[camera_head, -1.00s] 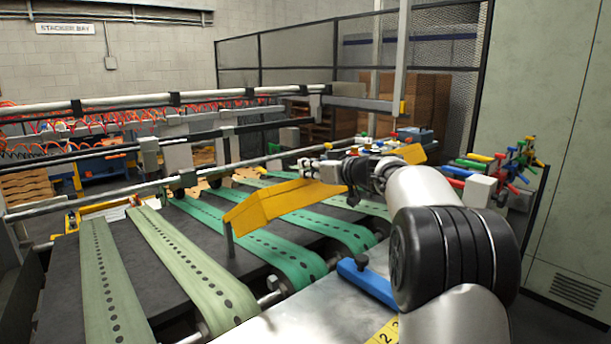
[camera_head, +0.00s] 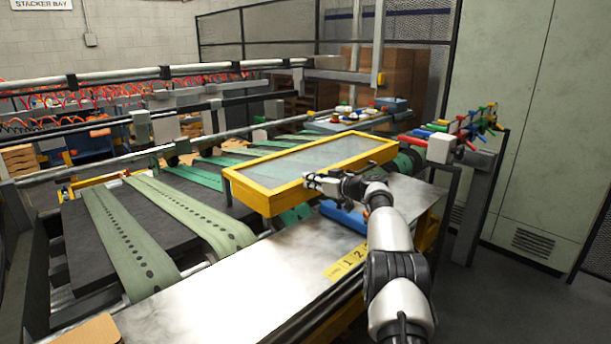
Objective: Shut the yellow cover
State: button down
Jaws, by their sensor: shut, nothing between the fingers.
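The yellow cover (camera_head: 268,203) is a long yellow frame around a clear, greyish panel. It lies roughly level above the green belts, on short posts, in the middle of the head view. My gripper (camera_head: 312,180) is shut and empty. It is at the cover's near long rail, right of the near left corner, and overlaps the rail in the picture. I cannot tell whether it touches the rail. My arm reaches up to it from the lower right. The cover's far edge and hinge side are too small to judge.
A bare metal table (camera_head: 235,290) lies in front, with a blue part (camera_head: 343,216) just below the cover. Green belts (camera_head: 125,240) run at left. A post with coloured handles (camera_head: 462,135) and a grey cabinet (camera_head: 545,130) stand at right. Open floor lies at lower right.

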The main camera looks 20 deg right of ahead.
jog(key=shift+s+f, duration=0.1)
jog(key=shift+f, duration=0.55)
